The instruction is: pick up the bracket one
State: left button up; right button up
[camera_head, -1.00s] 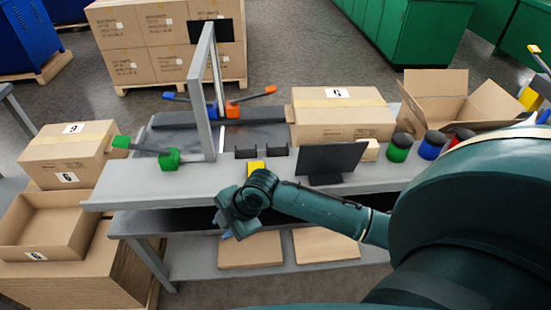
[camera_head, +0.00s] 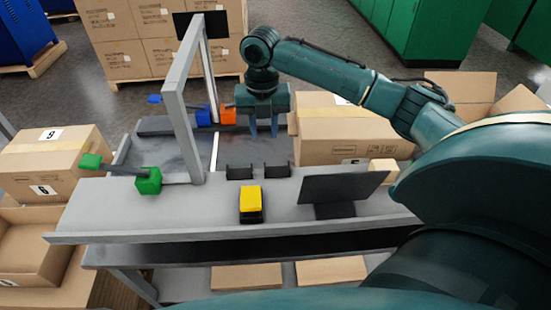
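My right gripper (camera_head: 264,128) points down over the back part of the bench, its two fingers apart with nothing visible between them. Just left of it is an orange block (camera_head: 228,116), beside a blue block (camera_head: 203,115). The gripper hides the area where the orange piece's bar would show. In front of the gripper, two small black bracket-shaped pieces, a left one (camera_head: 239,172) and a right one (camera_head: 277,170), stand on the bench. I cannot tell which thing the task calls the bracket one. A green-ended piece (camera_head: 148,181) lies at the left. My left gripper is not in view.
A grey upright frame (camera_head: 180,110) stands left of the gripper. A yellow-and-black device (camera_head: 250,199) and a tilted dark panel (camera_head: 342,188) are at the bench's front. A closed carton (camera_head: 335,135) stands close right of the gripper.

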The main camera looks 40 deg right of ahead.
send_near(277, 174)
jog(key=shift+w+a+f, duration=0.2)
jog(key=shift+w+a, duration=0.25)
jog(key=shift+a, duration=0.15)
jog(key=shift+w+a+f, duration=0.2)
jog(key=shift+w+a, duration=0.25)
jog(key=shift+a, duration=0.15)
jog(key=shift+w+d+f, duration=0.1)
jog(key=shift+w+f, duration=0.1)
jog(key=shift+f, duration=1.25)
jog(key=shift+w+f, duration=0.15)
jog(key=shift+f, duration=1.3)
jog(key=shift+c, duration=0.2)
grip_shut()
